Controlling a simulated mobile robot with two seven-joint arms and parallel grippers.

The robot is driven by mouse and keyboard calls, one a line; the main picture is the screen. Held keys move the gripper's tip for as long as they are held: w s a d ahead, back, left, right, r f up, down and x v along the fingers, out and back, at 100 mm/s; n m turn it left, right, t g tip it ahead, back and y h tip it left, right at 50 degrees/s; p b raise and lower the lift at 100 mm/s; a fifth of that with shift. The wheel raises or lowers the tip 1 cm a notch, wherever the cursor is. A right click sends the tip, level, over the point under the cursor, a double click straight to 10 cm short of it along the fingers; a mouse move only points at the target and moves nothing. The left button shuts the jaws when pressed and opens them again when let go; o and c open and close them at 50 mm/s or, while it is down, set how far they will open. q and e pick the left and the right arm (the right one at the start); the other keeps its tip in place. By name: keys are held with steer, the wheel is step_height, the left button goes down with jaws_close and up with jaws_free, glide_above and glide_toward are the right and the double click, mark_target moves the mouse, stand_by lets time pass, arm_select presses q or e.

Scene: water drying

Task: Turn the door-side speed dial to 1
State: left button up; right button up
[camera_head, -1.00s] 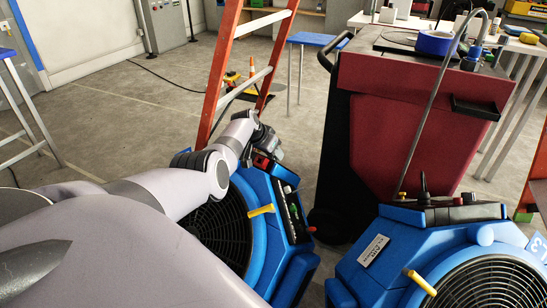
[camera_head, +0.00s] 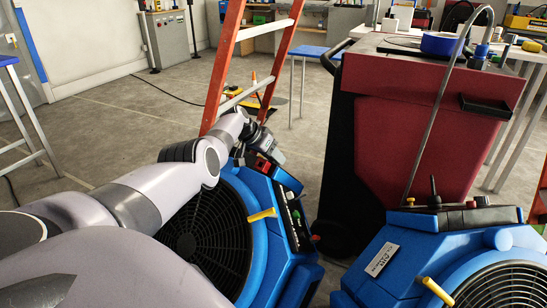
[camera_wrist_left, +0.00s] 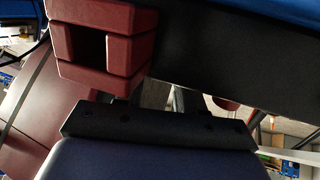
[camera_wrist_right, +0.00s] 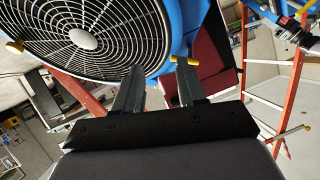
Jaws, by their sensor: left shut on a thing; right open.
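The left blue fan (camera_head: 250,205), nearer the door edge, has a dark grille and a control panel (camera_head: 295,215) with small coloured controls along its right side. My left gripper (camera_head: 274,153) is at the far end of this panel. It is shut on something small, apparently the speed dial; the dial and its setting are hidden. In the left wrist view, a dark red block (camera_wrist_left: 100,18) with a square opening and a black surface (camera_wrist_left: 220,55) are close to the jaws. My right gripper (camera_wrist_right: 160,90) is open and empty, below a fan grille (camera_wrist_right: 90,35) in its wrist view.
A second blue fan (camera_head: 400,245) stands at right with a yellow handle (camera_head: 437,291). Behind the fans are a dark red machine (camera_head: 405,130) and an orange ladder (camera_head: 228,65). A yellow handle (camera_head: 262,215) sticks out from the left fan.

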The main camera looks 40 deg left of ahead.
arm_select(q)
steer(key=o, duration=1)
steer(key=shift+o, duration=0.2)
